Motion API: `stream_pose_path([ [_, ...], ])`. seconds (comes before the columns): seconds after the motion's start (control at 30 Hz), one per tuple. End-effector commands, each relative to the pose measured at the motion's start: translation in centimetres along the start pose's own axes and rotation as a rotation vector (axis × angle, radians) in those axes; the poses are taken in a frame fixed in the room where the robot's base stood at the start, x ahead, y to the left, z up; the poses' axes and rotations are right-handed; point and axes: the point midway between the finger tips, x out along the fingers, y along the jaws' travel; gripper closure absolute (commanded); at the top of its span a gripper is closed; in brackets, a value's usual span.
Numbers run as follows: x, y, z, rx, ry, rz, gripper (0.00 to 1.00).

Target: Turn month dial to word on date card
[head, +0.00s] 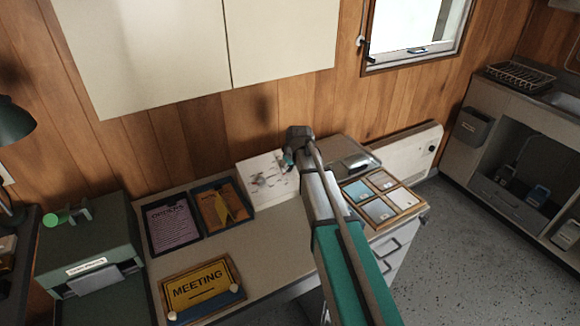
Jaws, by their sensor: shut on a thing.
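A white panel (256,170) with small grey and dark marks stands at the back of the desk, against the wood wall. My gripper (284,166) is in front of the panel's right part, small and partly hidden by my own wrist. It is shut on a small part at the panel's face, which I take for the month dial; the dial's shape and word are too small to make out. I cannot pick out the date card or read a month word anywhere.
Two dark trays with a purple sheet (173,224) and an orange sheet (222,208) lie left of the panel. A yellow MEETING sign (199,286) lies at the front. A framed tile board (378,214) is right. Cream cupboards (150,55) hang above.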

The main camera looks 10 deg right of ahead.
Motion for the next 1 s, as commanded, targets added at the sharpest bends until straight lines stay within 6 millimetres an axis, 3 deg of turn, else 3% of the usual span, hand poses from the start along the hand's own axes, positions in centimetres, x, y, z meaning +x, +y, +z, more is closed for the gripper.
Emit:
stream_pose_path([
  [0.37,0.01,0.17,-0.03,0.000,0.000,0.004,1.00],
  [0.4,0.01,0.17,-0.03,0.000,0.000,0.004,0.52],
  [0.57,0.01,0.12,-0.03,0.000,0.000,0.003,0.23],
  [1.0,-0.28,0.05,-0.03,0.005,0.000,0.000,0.23],
])
